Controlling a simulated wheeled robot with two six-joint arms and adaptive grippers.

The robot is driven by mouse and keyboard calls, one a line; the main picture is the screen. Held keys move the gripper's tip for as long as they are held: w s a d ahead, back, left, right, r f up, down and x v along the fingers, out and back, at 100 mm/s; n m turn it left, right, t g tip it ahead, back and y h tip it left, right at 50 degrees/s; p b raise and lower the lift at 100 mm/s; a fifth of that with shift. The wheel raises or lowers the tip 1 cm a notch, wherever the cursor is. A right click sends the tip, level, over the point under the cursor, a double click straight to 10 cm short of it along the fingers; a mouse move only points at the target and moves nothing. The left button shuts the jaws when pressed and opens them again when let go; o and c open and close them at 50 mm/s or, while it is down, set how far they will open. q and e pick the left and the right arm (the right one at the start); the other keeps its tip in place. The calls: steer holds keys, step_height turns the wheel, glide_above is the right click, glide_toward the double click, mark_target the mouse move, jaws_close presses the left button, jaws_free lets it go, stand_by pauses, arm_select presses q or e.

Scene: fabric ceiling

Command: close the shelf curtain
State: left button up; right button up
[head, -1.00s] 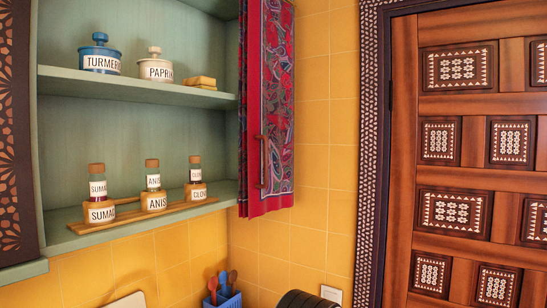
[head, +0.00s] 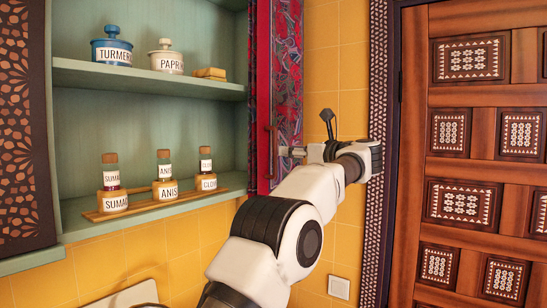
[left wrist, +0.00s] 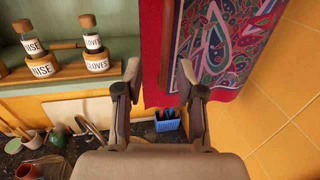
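The shelf curtain (head: 287,60) is red with a paisley panel. It hangs gathered at the right end of the green shelf (head: 150,82), leaving the shelf front uncovered. A slim upright brown handle (head: 274,150) is on the curtain; it also shows in the left wrist view (left wrist: 167,45). My left gripper (head: 283,151) is at the curtain beside the handle. In the left wrist view my left gripper (left wrist: 159,72) has its fingers apart, with the handle and red cloth seen between them; contact cannot be told. My right gripper is in neither view.
Several labelled jars stand on the shelf, among them a blue turmeric pot (head: 112,51) above and a clove jar (head: 206,181) on the wooden rack below. A carved door (head: 475,150) is at the right. A blue utensil basket (left wrist: 167,120) stands below on the counter.

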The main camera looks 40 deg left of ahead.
mark_target(276, 150)
arm_select(q)
steer(key=a+p, duration=0.1)
steer(key=a, duration=0.1)
steer(key=w+a+p, duration=0.1)
steer(key=a+p, duration=0.1)
steer(key=a, duration=0.1)
steer(key=a+p, duration=0.1)
steer(key=a, duration=0.2)
steer(key=shift+w+f, duration=0.15)
steer(key=shift+w, duration=0.05)
steer(key=shift+s, duration=0.15)
steer(key=shift+d, duration=0.15)
steer(key=shift+c, duration=0.2)
steer(key=shift+w, duration=0.2)
steer(key=c, duration=0.6)
steer(key=shift+s, duration=0.1)
jaws_close()
